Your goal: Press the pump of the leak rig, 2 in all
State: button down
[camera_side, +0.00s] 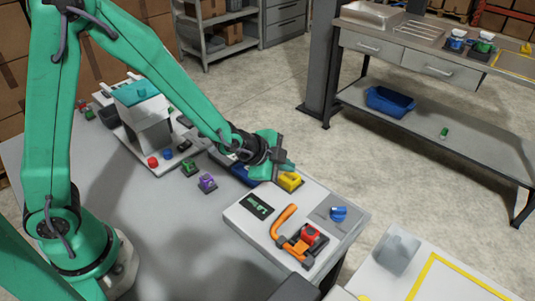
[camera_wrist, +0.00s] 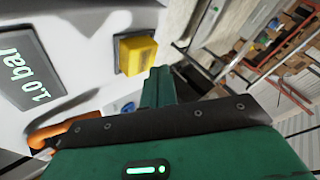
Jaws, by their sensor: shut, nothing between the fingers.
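The leak rig (camera_side: 240,222) is a pale panel at the table's near right corner. Its dark display (camera_side: 257,206) reads about 1.0 bar in the wrist view (camera_wrist: 36,72). A yellow block-shaped button (camera_side: 291,182), seemingly the pump, sits at the rig's far edge; it also shows in the wrist view (camera_wrist: 137,54). An orange lever clamp (camera_side: 284,220) holds a red block (camera_side: 309,234), and a blue knob (camera_side: 338,213) is at the right. My gripper (camera_side: 286,166) is shut and empty, close by the yellow button. I cannot tell whether it touches the button.
A white dispenser-like machine (camera_side: 144,116) stands farther back on the table. Small green (camera_side: 189,168) and purple (camera_side: 207,182) pieces lie between it and the rig. A pale board with a yellow outline (camera_side: 420,270) is at the front right. Open floor lies beyond the table.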

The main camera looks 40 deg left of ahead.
aim_at(285, 178)
jog(key=shift+s+d+f, duration=0.1)
jog(key=shift+d+f, duration=0.05)
jog(key=shift+f, duration=1.1)
dwell(1.8)
jog(key=shift+r, duration=1.25)
jog(key=shift+r, duration=2.55)
jog(key=shift+r, duration=0.1)
